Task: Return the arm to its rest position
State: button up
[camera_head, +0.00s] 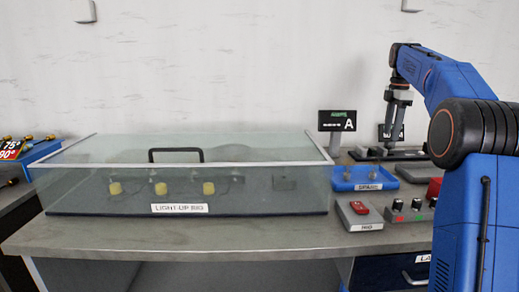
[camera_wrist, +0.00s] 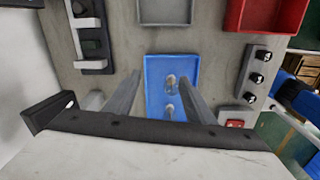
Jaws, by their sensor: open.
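My blue arm stands at the right of the head view, bent over the bench. My gripper (camera_head: 393,135) hangs pointing down near the small blue tray (camera_head: 345,187). It also shows in the wrist view (camera_wrist: 162,78), with its two fingers apart and nothing held between them. The blue tray (camera_wrist: 160,62) lies beneath the fingers in that view. Two small pale pieces (camera_wrist: 170,82) lie in the tray. The gripper appears above the tray, but its exact height cannot be told.
A clear-covered light-up rig (camera_head: 180,209) with a black handle fills the bench's left and middle. A small display (camera_head: 337,121), a red switch box (camera_head: 359,214) and a knob panel (camera_head: 407,214) stand at the right. A red tray (camera_wrist: 232,14) lies near the blue tray.

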jog(key=s+a+f+m+t, duration=0.15)
jog(key=s+a+m, duration=0.4)
jog(key=s, duration=0.75)
jog(key=s+a+f+m+t, duration=0.1)
jog(key=s+a+f+m, duration=0.15)
jog(key=s+a, duration=0.75)
jog(key=s+a+f+m+t, duration=0.1)
jog(key=s+f+m, duration=0.3)
jog(key=s+f, duration=0.5)
jog(key=s+a+f+m+t, duration=0.1)
jog(key=s+f+m, duration=0.3)
jog(key=s+f, duration=0.6)
jog(key=s+a, duration=0.1)
jog(key=s, duration=0.6)
jog(key=shift+a+f+m, duration=0.25)
jog(key=shift+a+m, duration=0.05)
jog(key=shift+m, duration=0.1)
